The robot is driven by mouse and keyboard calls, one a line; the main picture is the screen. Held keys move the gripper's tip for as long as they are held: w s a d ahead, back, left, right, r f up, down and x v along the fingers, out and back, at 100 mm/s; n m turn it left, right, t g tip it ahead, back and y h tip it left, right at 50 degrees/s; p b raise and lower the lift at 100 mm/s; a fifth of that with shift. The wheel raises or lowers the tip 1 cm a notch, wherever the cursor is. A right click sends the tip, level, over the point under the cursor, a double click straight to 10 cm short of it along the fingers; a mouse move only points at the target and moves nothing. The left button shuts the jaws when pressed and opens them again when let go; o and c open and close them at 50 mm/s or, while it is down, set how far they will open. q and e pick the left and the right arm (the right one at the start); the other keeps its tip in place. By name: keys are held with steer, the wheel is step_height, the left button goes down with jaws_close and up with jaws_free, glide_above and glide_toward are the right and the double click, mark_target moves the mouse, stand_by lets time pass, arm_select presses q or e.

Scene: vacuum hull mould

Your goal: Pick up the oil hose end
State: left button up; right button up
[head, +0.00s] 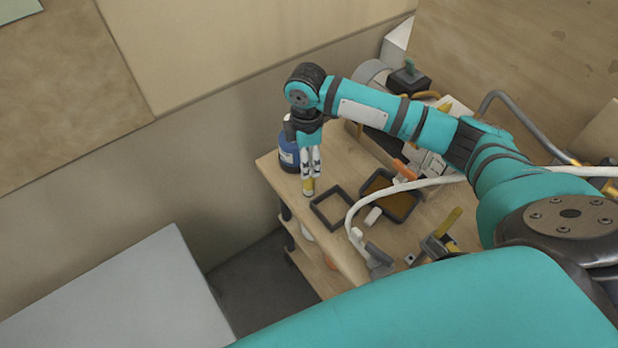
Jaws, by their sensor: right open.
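A pale hose (420,183) curves across the cart from the right. One end of it (356,234) comes down near the cart's front edge, to the right of my gripper and apart from it. I cannot tell for certain which piece is the oil hose end. My left gripper is out of view.
The cart top (332,160) holds a blue bottle (289,155), an empty dark square frame (331,208), a dark tray with brown contents (403,205) and a small white block (373,216). Tools and fittings crowd the right side. A grey surface (120,295) stands at lower left.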

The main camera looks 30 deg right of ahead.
mark_target(309, 183)
step_height(309, 183, down, 2)
steer(key=shift+s+f, duration=0.1)
steer(key=shift+f, duration=0.05)
steer(key=shift+f+p, duration=0.3)
steer(key=shift+p, duration=0.05)
steer(key=f, duration=0.2)
steer(key=f+p, duration=0.1)
steer(key=shift+s+f, duration=0.2)
steer(key=shift+f, duration=0.55)
steer(key=c, duration=0.9)
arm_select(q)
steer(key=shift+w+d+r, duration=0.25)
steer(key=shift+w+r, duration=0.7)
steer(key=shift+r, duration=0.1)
arm_select(e)
jaws_close()
